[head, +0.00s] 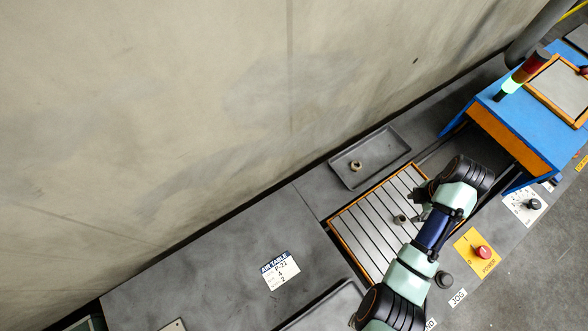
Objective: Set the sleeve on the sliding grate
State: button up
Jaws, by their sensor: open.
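The sliding grate (372,232) is a slatted grey panel with an orange frame, in the middle right of the head view. A small grey-tan sleeve (399,219) sits on its slats, right of the middle. A second small tan sleeve-like piece (355,166) with a dark hole lies in the shallow grey tray behind the grate. My gripper (416,205) is open over the right part of the grate, its fingertips just right of the sleeve there. The fingers look clear of that sleeve, but the gap is small. My arm hides the grate's right front part.
The grey tray (388,134) stands behind the grate, near the wall. A blue machine (527,128) with an orange edge and a signal light (515,82) is at the right. A red button (482,252) on a yellow plate lies along the front edge. The left table top (215,262) is mostly clear.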

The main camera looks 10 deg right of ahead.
jog(key=w+a+r+m+t+h, duration=0.1)
jog(key=w+a+r+m+t, duration=0.4)
jog(key=a, duration=0.7)
jog(key=w+a+r+m+t+h, duration=0.1)
jog(key=w+a+r+m+t, duration=0.15)
jog(key=w+a+r, duration=0.5)
jog(key=s+a+r+m+t+y, duration=0.1)
jog(key=s+a+r+m+t, duration=0.1)
jog(key=a, duration=0.7)
jog(key=s+a+r+m+t+y, duration=0.1)
jog(key=a+r+m, duration=0.4)
jog(key=a, duration=0.5)
notch_tip(320, 180, up, 2)
jog(key=shift+s+a+r+t, duration=0.2)
jog(key=shift+s+t, duration=0.3)
jog(key=shift+t, duration=0.55)
jog(key=shift+f, duration=0.1)
